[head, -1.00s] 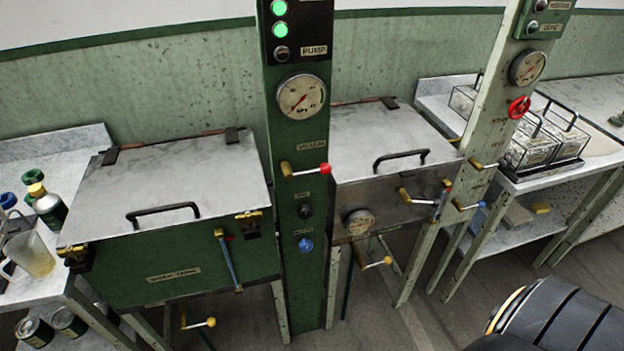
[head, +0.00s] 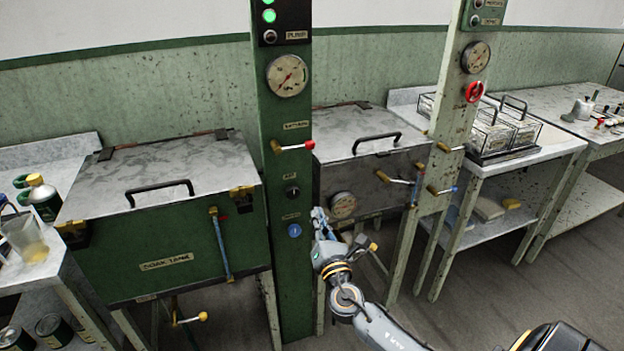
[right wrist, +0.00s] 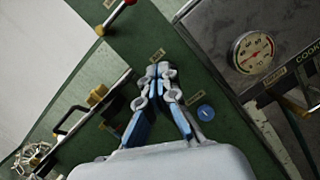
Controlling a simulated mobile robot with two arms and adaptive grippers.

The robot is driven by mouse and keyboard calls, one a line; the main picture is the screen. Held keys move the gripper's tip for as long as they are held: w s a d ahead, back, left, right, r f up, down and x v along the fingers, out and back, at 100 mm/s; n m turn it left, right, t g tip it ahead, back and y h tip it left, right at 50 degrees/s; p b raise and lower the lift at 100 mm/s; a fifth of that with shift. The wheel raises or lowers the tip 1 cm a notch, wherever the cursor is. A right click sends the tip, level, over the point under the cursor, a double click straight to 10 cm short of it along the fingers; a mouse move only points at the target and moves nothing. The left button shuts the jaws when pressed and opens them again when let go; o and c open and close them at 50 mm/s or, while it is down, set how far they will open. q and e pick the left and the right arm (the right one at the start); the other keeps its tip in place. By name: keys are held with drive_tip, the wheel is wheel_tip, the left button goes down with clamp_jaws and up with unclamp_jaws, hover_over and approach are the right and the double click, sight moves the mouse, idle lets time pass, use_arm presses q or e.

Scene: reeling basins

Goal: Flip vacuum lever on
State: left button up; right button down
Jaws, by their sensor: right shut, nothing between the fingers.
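The vacuum lever (head: 294,147) is on the green column (head: 285,190), under the pressure gauge and a label. It has a brass pivot at its left and a red knob at its right, and lies nearly horizontal. Its red-tipped arm also shows at the top of the right wrist view (right wrist: 117,16). My right gripper (head: 318,214) is in front of the column's lower right side, below the lever and apart from it. In the right wrist view its fingertips (right wrist: 161,70) are together and empty. My left gripper is not in view.
A pressure gauge (head: 287,75) sits above the lever; a dark knob (head: 292,192) and a blue knob (head: 294,230) sit below it. The soak tank (head: 170,255) stands left, another lidded tank (head: 365,180) right. Small levers project from the right tank and post.

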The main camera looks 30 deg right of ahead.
drive_tip(key=w+d+r+n+t+p, duration=0.1)
drive_tip(key=w+d+r+p, duration=0.2)
drive_tip(key=w+r, duration=0.6)
drive_tip(key=shift+w+d+r+p, duration=0.2)
drive_tip(key=shift+w+d+p, duration=0.15)
drive_tip(key=shift+w+d, duration=0.3)
drive_tip(key=shift+d, duration=0.1)
